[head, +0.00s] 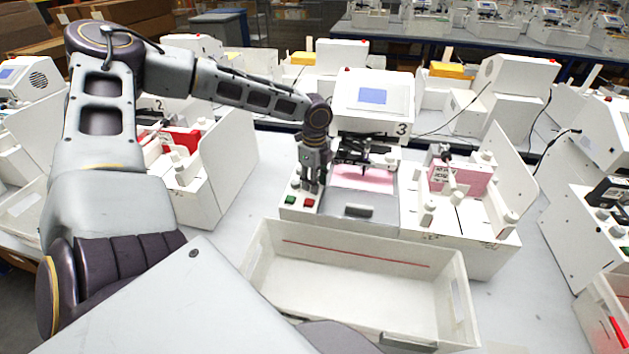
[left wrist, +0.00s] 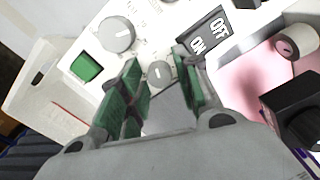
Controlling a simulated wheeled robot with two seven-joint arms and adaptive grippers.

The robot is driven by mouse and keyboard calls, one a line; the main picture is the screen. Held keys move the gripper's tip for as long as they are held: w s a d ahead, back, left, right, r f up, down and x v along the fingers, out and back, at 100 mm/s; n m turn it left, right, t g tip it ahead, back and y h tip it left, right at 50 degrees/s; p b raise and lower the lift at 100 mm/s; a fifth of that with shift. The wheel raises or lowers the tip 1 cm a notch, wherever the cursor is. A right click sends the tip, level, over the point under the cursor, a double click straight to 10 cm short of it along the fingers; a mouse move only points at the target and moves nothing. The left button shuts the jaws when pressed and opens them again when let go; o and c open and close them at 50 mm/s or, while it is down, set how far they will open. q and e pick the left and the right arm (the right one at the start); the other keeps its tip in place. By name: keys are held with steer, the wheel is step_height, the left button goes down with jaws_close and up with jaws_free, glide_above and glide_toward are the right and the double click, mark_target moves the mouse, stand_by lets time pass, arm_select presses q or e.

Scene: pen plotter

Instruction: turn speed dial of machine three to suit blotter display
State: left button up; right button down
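Machine three (head: 400,105), white and marked 3, stands at the centre of the head view. Its blue display (head: 373,96) is too small to read. A pink blotter (head: 363,180) lies on its bed. My left gripper (head: 313,184) is over the control panel at the machine's left. In the left wrist view, the left gripper (left wrist: 157,63) is open, its green-padded fingertips on either side of a small grey dial (left wrist: 160,73). I cannot tell whether they touch it. A larger dial (left wrist: 117,34) sits to its upper left. The dial labels are unreadable. My right gripper is not in view.
A green button (left wrist: 86,67) and a black ON/OFF switch (left wrist: 207,37) flank the dials. A red button (head: 309,203) is on the panel's front. An empty white tray (head: 355,253) stands in front. Machine 2 (head: 215,160) is left; another unit (head: 480,225) stands close right.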

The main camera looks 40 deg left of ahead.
arm_select(q)
step_height(320, 180, up, 12)
stand_by(1.1)
stand_by(0.7)
